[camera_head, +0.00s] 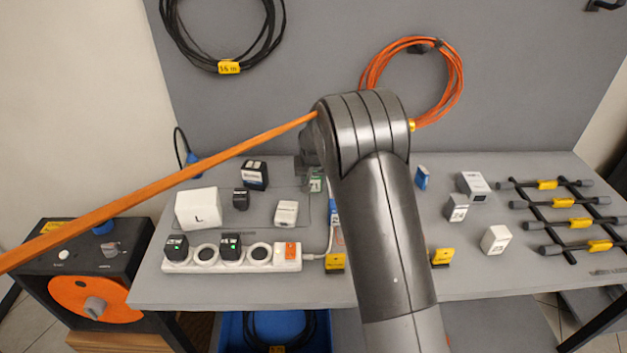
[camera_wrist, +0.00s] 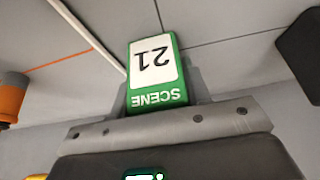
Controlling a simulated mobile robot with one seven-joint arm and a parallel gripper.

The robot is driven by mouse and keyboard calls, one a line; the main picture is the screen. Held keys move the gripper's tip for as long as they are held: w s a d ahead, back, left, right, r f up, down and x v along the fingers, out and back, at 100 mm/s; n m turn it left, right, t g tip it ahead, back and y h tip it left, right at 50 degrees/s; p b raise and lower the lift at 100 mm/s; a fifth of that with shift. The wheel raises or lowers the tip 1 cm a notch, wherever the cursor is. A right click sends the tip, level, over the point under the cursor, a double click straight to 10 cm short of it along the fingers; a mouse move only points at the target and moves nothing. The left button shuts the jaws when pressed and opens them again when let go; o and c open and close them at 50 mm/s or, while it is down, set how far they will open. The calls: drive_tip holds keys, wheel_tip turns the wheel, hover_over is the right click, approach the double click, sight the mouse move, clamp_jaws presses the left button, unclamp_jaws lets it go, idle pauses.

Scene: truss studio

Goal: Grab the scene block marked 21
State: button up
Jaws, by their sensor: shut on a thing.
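The scene block (camera_wrist: 156,68) is green with a white face, marked "SCENE" and "21", and appears upside down in the wrist view. My gripper (camera_wrist: 158,92) is shut on it, with grey jaw parts showing on both sides of the block. In the head view my arm hides most of the gripper. A small green and white piece (camera_head: 316,184) shows at the left edge of my arm there; I cannot tell whether it is the same block.
Small blocks stand at right, beside a black rack (camera_head: 566,220). A long orange bar (camera_head: 160,190) crosses the head view at left.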

drive_tip(key=c, duration=0.4)
drive_tip(key=shift+r, duration=0.1)
